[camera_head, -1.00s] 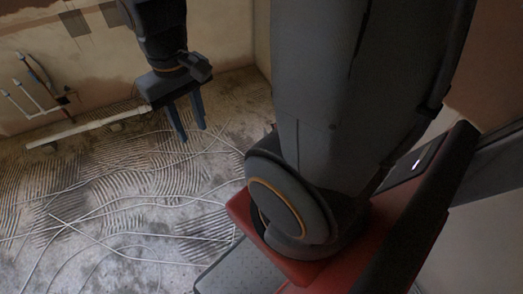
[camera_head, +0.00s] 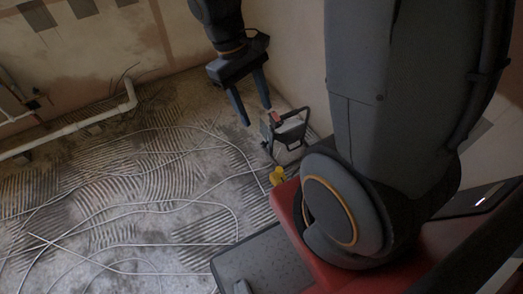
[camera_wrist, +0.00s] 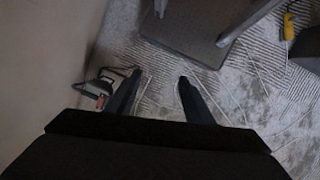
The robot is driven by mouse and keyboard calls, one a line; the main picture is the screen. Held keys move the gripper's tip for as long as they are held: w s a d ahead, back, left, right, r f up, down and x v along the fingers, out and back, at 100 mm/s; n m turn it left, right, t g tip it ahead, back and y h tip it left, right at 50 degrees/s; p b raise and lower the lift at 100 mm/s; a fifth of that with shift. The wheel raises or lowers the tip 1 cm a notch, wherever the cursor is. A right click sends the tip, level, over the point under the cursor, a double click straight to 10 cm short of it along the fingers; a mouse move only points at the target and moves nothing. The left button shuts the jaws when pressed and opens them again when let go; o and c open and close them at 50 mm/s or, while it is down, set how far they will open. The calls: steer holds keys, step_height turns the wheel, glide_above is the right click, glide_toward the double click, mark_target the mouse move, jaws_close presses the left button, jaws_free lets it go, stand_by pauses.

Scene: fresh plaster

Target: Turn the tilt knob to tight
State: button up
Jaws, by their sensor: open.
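A small boxy device (camera_head: 287,130) with a dark tubular frame and a pale face stands on the floor near the wall; it looks like a work lamp. It also shows in the wrist view (camera_wrist: 98,86), left of my fingers. The tilt knob is too small or hidden to make out. My gripper (camera_head: 256,114) points down with its two fingers apart and empty. In the head view it appears just left of the device; in the wrist view the left finger overlaps the device's right edge. I see no clear contact.
A yellow object (camera_head: 277,176) lies on the floor near my base. Pale cables (camera_head: 150,205) loop over the ridged floor (camera_head: 120,165). A white pipe (camera_head: 70,136) runs along the left wall. The wall behind the device is close; floor to the left is open.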

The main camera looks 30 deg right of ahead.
steer(key=w+d+f+n+g+h+b, duration=0.1)
steer(key=w+d+f+n+h+b, duration=0.2)
steer(key=w+f+b, duration=0.65)
steer(key=w+d+f+n+h+b, duration=0.25)
steer(key=f+b, duration=0.25)
steer(key=f, duration=0.9)
steer(key=w+d+f+n+g+h+b, duration=0.1)
steer(key=w+d+f+n+h+b, duration=0.3)
steer(key=f+b, duration=0.55)
steer(key=n+t+h+b, duration=0.5)
steer(key=n+h+b, duration=0.2)
steer(key=b, duration=0.5)
glide_toward(263, 145)
steer(key=shift+m+y, duration=0.25)
steer(key=d, duration=0.2)
steer(key=d+b, duration=0.1)
steer(key=d, duration=0.2)
steer(key=d+b, duration=0.1)
steer(key=d, duration=0.2)
steer(key=shift+w+d+r, duration=0.1)
steer(key=shift+d+r, duration=0.15)
steer(key=c, duration=1)
